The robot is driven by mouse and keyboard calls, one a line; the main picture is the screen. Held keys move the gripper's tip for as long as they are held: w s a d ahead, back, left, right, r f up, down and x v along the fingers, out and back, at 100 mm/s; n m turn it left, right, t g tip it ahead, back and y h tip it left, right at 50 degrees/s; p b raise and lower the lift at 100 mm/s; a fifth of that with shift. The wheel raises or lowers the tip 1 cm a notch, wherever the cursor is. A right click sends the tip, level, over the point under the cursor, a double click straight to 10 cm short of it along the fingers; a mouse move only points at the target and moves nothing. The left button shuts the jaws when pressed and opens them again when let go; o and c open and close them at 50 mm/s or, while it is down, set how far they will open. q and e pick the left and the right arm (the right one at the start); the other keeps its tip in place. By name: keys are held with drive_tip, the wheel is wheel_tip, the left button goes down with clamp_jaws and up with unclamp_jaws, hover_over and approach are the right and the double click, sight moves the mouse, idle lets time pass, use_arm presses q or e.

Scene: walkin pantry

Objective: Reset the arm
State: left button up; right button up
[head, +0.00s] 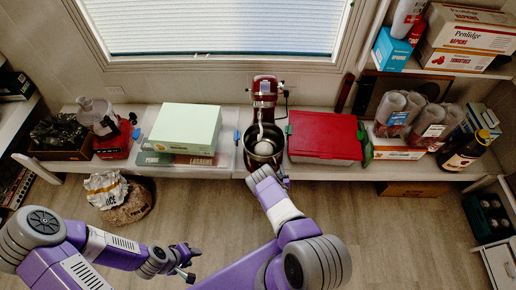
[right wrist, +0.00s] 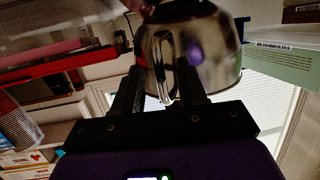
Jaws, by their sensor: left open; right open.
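My right arm reaches to the counter, with its gripper (head: 279,181) at the front of the stand mixer's metal bowl (head: 264,150). In the right wrist view the open fingers (right wrist: 160,90) stand on either side of the bowl's handle (right wrist: 163,62); I cannot tell whether they touch it. The red stand mixer (head: 265,92) stands on the counter, and something white shows in its bowl. My left gripper (head: 188,262) is open and empty over the floor, well short of the counter.
A red-lidded container (head: 325,136) stands just right of the mixer. A pale green box (head: 185,128) is to its left, and a red food processor (head: 112,135) is farther left. A bag (head: 110,192) stands on the floor.

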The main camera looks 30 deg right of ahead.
drive_tip(key=p+v, duration=0.2)
drive_tip(key=v, duration=0.5)
drive_tip(key=shift+r+p, duration=0.15)
drive_tip(key=shift+p, duration=0.2)
drive_tip(key=shift+d, duration=0.1)
drive_tip(key=s+a+r+g+y+p, duration=0.2)
drive_tip(key=s+a+r+g+y, duration=0.1)
drive_tip(key=a+r, duration=0.4)
drive_tip(key=s+a+r+n+g+y+p, duration=0.1)
drive_tip(key=s+a+r+g+y+p, duration=0.1)
drive_tip(key=s+a+r+g+y, duration=0.2)
drive_tip(key=s+a+r+n+g+y+p, duration=0.1)
drive_tip(key=s+a+r+g, duration=0.5)
drive_tip(key=a+r, duration=0.6)
drive_tip(key=s+a+y+p, duration=0.1)
drive_tip(key=s+a+y, duration=0.1)
drive_tip(key=a, duration=0.1)
drive_tip(key=shift+a+y, duration=0.3)
drive_tip(key=shift+a, duration=0.05)
